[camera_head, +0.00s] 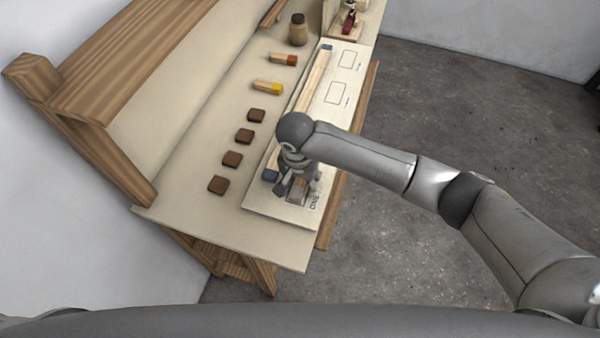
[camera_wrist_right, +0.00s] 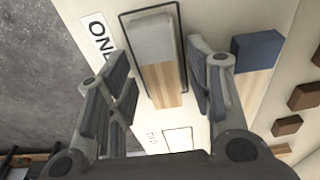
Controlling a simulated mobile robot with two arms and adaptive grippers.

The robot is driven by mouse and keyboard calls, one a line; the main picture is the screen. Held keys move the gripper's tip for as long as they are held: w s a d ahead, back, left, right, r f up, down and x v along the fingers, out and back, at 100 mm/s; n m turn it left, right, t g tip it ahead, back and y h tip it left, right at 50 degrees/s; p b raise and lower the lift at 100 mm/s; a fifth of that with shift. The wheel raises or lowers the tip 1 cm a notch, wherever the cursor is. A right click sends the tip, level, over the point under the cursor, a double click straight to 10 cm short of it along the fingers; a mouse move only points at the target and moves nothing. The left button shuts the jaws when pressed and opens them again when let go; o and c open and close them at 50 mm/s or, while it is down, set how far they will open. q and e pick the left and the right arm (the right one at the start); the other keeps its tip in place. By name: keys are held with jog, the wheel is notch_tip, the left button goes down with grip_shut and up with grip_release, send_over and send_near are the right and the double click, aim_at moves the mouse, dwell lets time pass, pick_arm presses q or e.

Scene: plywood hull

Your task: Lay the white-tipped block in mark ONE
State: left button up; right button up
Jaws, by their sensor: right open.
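The white-tipped block (camera_wrist_right: 163,80) is pale wood with a light grey-white end. In the right wrist view it lies flat inside the black outline of mark ONE (camera_wrist_right: 99,36), roughly lined up with it. In the head view the block is mostly hidden by my right gripper (camera_head: 298,188). In the wrist view my right gripper (camera_wrist_right: 155,78) is open, with one finger on each side of the block and visible gaps between. My left gripper is in neither view.
A long blue-ended wooden bar (camera_head: 312,80) lies beside the marks on the white board (camera_head: 258,203). Several brown blocks (camera_head: 232,159), a yellow-tipped block (camera_head: 268,86) and a red-tipped block (camera_head: 283,58) lie left. Two empty outlines (camera_head: 337,93) are farther along. A brown-topped jar (camera_head: 298,32) stands behind.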

aim_at(298, 188)
notch_tip(298, 188, up, 12)
jog(key=s+b, duration=0.1)
jog(key=shift+s+a, duration=0.2)
jog(key=shift+a, duration=0.05)
jog(key=shift+f, duration=0.15)
dwell(0.3)
